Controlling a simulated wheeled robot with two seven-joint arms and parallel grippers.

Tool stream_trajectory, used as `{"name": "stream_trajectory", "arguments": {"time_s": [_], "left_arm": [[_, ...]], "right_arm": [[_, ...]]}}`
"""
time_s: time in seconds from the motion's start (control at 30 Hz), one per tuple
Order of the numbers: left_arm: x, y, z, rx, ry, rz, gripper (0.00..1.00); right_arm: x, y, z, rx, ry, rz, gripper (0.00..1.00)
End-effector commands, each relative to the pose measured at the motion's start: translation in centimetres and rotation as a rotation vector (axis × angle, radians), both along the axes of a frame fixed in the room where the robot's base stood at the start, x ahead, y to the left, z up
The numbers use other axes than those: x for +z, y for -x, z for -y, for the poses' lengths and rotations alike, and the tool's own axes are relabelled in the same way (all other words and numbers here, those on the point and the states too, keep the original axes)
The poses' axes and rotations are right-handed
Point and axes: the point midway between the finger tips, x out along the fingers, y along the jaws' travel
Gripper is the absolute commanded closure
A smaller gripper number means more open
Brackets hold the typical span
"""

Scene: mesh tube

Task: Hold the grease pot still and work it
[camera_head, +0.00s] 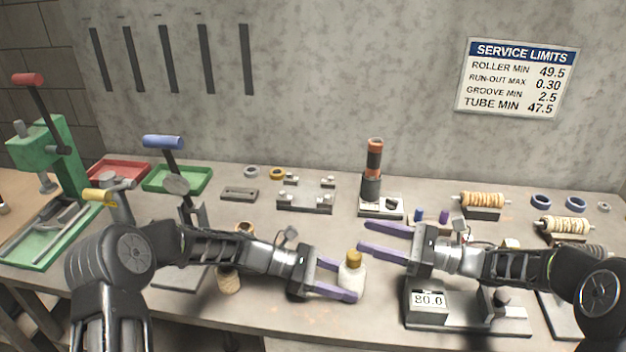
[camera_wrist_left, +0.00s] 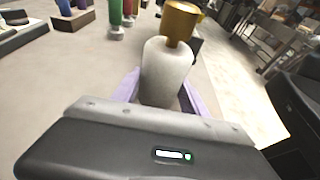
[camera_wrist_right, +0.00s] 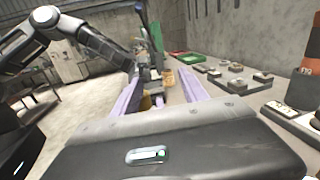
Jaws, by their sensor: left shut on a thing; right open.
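The grease pot (camera_head: 352,276) is a white bottle with a gold cap (camera_head: 354,257). It stands upright near the front edge of the workbench. My left gripper (camera_head: 348,283) is shut on its body from the left, with purple fingers on both sides. In the left wrist view the white pot (camera_wrist_left: 166,72) sits between the fingers, its gold cap (camera_wrist_left: 181,20) clear above them. My right gripper (camera_head: 364,236) is open and empty, reaching in from the right, just behind and above the cap in the head view. In the right wrist view its fingers (camera_wrist_right: 160,92) are spread apart.
A gauge reading 20.0 (camera_head: 430,301) stands right of the pot, below my right arm. Wrapped rollers (camera_head: 482,201) lie at the right. An orange and black column (camera_head: 372,170) stands behind. A green press (camera_head: 45,150) and trays (camera_head: 178,180) are at the left.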

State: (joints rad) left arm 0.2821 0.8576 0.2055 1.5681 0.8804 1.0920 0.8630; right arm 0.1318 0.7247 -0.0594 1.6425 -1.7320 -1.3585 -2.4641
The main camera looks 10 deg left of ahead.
Motion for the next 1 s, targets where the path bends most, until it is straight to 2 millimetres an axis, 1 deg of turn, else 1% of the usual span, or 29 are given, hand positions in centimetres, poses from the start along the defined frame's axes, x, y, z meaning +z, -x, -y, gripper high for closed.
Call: {"name": "stream_trajectory", "arguments": {"time_s": [0.03, 0.27, 0.47, 0.7, 0.83, 0.87, 1.0], "left_arm": [[-0.1, 0.0, -0.1, 0.001, -0.002, -0.001, 0.71], [-0.1, 0.0, 0.0, 0.001, -0.002, 0.000, 0.71], [0.0, 0.0, 0.0, 0.001, -0.001, 0.000, 0.71], [0.0, 0.0, 0.0, 0.001, -0.001, 0.000, 0.71], [0.0, -0.1, 0.0, 0.001, -0.001, 0.000, 0.71], [0.0, 0.0, 0.0, 0.001, -0.001, 0.000, 0.71], [0.0, 0.0, 0.0, 0.001, 0.000, 0.000, 0.71]], "right_arm": [[0.3, -0.5, -1.1, -0.014, -0.003, 0.006, 0.48], [1.7, -3.5, -4.8, -0.120, -0.011, 0.041, 0.48], [3.4, -5.9, -8.1, -0.220, -0.012, 0.085, 0.48], [6.5, -8.1, -11.6, -0.342, -0.014, 0.152, 0.48], [8.2, -8.8, -13.1, -0.402, -0.019, 0.187, 0.48], [7.6, -8.9, -13.4, -0.420, -0.013, 0.174, 0.48], [6.9, -9.3, -14.1, -0.486, 0.000, 0.153, 0.48]]}}
